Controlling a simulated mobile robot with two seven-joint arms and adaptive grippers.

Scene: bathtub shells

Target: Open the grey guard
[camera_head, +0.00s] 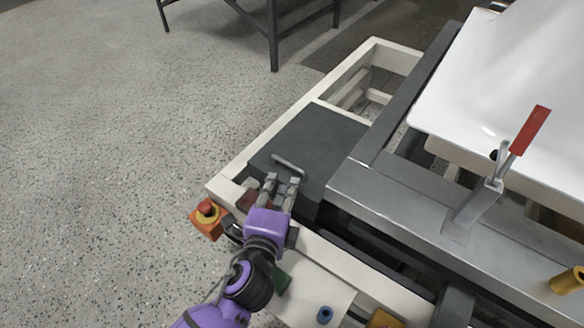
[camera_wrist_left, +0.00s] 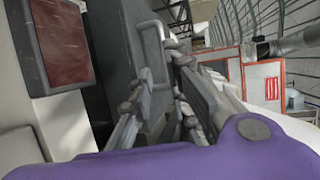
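The grey guard (camera_head: 322,142) is a flat dark grey cover on the white frame, beside the tub fixture. It lies closed and flat in the head view. A light metal bar handle (camera_head: 288,164) is fixed near its front left edge. My left gripper (camera_head: 283,181) is just in front of the handle, its two fingers apart with a gap between them. In the left wrist view the fingers (camera_wrist_left: 163,75) point toward the handle (camera_wrist_left: 158,30) and the grey guard surface (camera_wrist_left: 152,65); nothing is clearly held between them. My right gripper is out of view.
A red emergency button on an orange box (camera_head: 206,212) sits left of my left arm. The white tub shell (camera_head: 490,80) and a red-handled clamp (camera_head: 528,130) are at the right. An open white frame bay (camera_head: 375,45) lies beyond the guard. Speckled floor is clear at the left.

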